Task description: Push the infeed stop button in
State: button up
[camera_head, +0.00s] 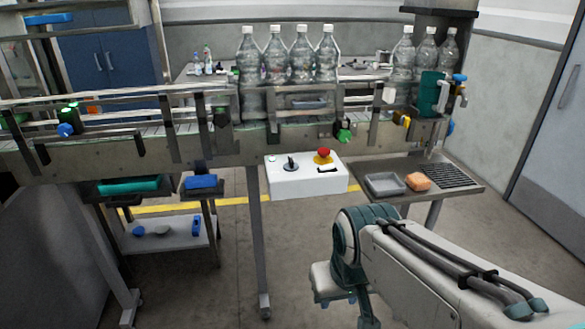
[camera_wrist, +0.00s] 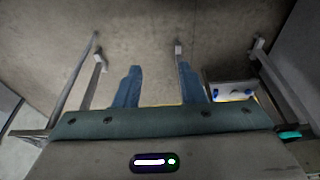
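A red mushroom button (camera_head: 323,153) with a yellow base sits on top of a white control box (camera_head: 305,182) below the conveyor's front edge. I take it to be the infeed stop button; its label is not readable, and I cannot tell if it is in or out. The box also has a black rotary switch (camera_head: 290,164) and a small pale green button (camera_head: 271,159). My gripper (camera_head: 345,306) is lower, in front of the box and apart from it. The wrist view shows its two fingers (camera_wrist: 158,84) spread with nothing between them, over floor.
The conveyor (camera_head: 230,145) carries several clear bottles. A side shelf (camera_head: 440,166) right of the box holds a grey tray (camera_head: 384,184) and an orange sponge-like block (camera_head: 418,181). A conveyor leg (camera_head: 258,240) stands left of my gripper. A low cart (camera_head: 165,250) is further left.

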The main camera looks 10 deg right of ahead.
aim_at(324, 152)
jog(key=k, duration=0.65)
jog(key=z, duration=0.4)
jog(key=i, duration=1.65)
jog(key=u, duration=0.4)
